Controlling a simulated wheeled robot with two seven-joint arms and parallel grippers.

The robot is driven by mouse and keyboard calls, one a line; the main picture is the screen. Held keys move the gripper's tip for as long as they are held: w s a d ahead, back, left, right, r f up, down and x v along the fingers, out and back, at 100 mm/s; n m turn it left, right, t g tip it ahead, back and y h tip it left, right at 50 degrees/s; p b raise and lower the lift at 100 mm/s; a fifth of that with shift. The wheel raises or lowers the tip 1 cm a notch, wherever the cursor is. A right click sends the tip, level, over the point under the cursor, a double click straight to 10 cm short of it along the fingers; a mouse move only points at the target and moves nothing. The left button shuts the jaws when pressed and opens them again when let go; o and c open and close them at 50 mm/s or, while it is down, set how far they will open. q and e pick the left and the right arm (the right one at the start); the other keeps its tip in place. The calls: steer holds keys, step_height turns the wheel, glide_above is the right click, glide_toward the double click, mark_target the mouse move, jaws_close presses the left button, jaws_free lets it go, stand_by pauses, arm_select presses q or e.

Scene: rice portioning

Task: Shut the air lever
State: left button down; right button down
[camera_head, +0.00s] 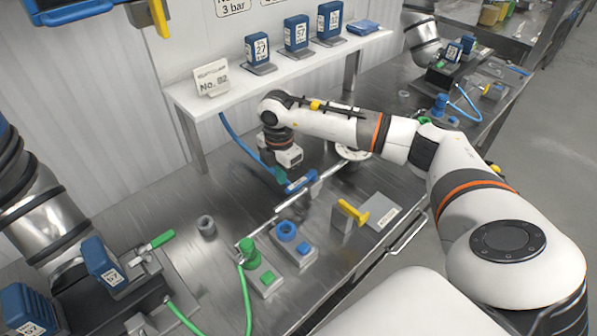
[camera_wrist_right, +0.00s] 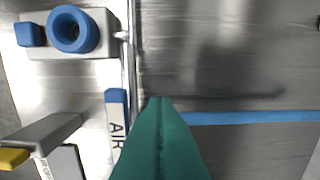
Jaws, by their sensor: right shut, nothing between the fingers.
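The air lever (camera_head: 300,184) is a small blue bar with a white part beside the thin metal pipe on the steel bench. In the right wrist view the lever (camera_wrist_right: 116,108) bears the letters AIR and lies roughly along the pipe. My right gripper (camera_head: 289,160) is low over the bench, just behind the lever. Its teal fingers (camera_wrist_right: 160,103) are shut and empty, on the other side of the pipe from most of the lever. I cannot tell whether they touch it. My left gripper is not in view.
A blue hose (camera_head: 236,138) runs behind my gripper. A blue ring fixture (camera_head: 287,230), a green fixture (camera_head: 251,252) and a yellow lever (camera_head: 353,212) stand in front. A white shelf (camera_head: 200,100) with blue devices is behind. Bare bench lies left of the gripper.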

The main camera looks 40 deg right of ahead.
steer(key=shift+s, duration=0.15)
stand_by(0.5)
steer(key=shift+s+d+p, duration=0.1)
steer(key=shift+s+p, duration=0.3)
steer(key=shift+s, duration=0.7)
steer(key=shift+s+d+p, duration=0.1)
steer(key=shift+s+p, duration=0.25)
steer(key=shift+s, duration=0.65)
